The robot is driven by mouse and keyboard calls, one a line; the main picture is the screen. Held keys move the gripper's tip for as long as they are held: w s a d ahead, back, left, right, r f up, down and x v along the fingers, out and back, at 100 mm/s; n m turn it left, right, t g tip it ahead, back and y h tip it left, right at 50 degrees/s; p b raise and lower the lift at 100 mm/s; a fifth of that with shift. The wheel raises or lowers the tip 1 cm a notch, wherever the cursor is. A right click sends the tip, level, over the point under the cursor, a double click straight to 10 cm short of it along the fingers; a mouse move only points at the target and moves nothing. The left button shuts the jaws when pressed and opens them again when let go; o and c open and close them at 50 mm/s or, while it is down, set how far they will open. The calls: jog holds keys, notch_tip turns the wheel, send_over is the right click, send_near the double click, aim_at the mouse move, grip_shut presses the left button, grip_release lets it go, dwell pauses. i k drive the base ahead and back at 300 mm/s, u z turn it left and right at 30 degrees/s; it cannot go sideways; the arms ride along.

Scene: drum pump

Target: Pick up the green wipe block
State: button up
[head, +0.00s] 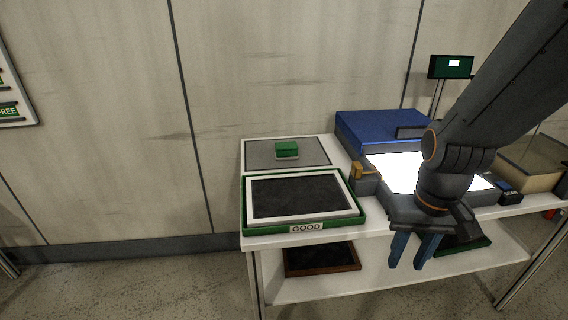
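The green wipe block (287,147) lies on a grey mat (257,152) at the back left of the white table. A thin pale edge shows beneath the block. My gripper (408,264) is in front of the table's right part, to the right of the block and nearer the camera, well apart from it. Its two blue fingers point down with a gap between them, and nothing shows in the gap.
A green-rimmed tray (359,218) labelled GOOD stands in front of the mat. A green display (450,67) stands behind. A brown-rimmed tray (322,272) is on the lower shelf.

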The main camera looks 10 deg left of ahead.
aim_at(285, 150)
jog(key=i, duration=0.95)
jog(key=z, duration=0.5)
